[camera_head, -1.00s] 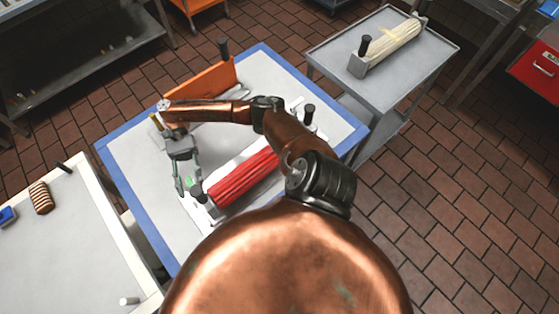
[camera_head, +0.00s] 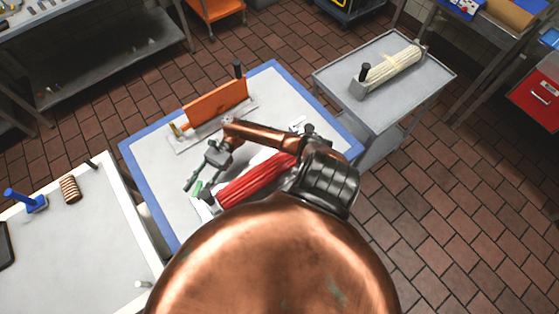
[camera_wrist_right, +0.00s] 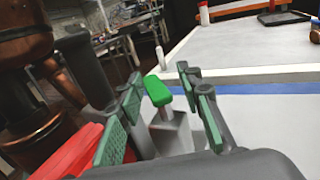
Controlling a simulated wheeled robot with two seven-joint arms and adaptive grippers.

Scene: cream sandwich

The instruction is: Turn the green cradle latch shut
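The green cradle latch (camera_wrist_right: 158,91) sits on a grey block in the right wrist view, between the two green-padded fingers of my right gripper (camera_wrist_right: 160,80). I see gaps on both sides of it, so the fingers are open around it. In the head view the latch is a small green patch (camera_head: 197,188) at the near left end of the cradle that bears the red fluted roller (camera_head: 255,182). My right gripper (camera_head: 199,190) reaches down over that end. The roller's red side also shows in the right wrist view (camera_wrist_right: 65,155). My arm hides part of the cradle. My left gripper is not in view.
The work table has a blue edge (camera_head: 143,176). An orange board (camera_head: 215,101) stands at its back. A grey cart (camera_head: 330,75) with a cream roller (camera_head: 393,67) is at the right. A white table (camera_head: 90,240) with a ribbed brown piece (camera_head: 70,188) is at the left.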

